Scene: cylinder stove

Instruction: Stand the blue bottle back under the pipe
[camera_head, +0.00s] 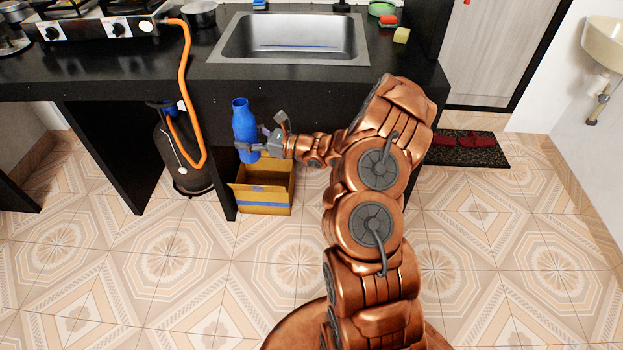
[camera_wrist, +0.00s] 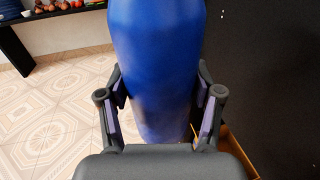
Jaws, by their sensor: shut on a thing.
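The blue bottle (camera_head: 241,119) is upright or nearly so, in front of the dark counter front below the sink. My gripper (camera_head: 256,146) is shut on its body from the right and holds it above an open cardboard box. In the wrist view the blue bottle (camera_wrist: 155,60) fills the middle, with a finger of my gripper (camera_wrist: 162,98) on either side. The bottle's base is hidden in the wrist view. I cannot make out a pipe under the sink; only an orange hose (camera_head: 184,85) shows, running from the stove down to a dark gas cylinder.
The cardboard box (camera_head: 265,209) stands on the floor below the bottle, beside a dark counter leg. The gas cylinder (camera_head: 180,168) stands left of that leg. The sink (camera_head: 290,40) is in the counter above. The tiled floor in front is clear. A dark mat (camera_head: 490,151) lies at right.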

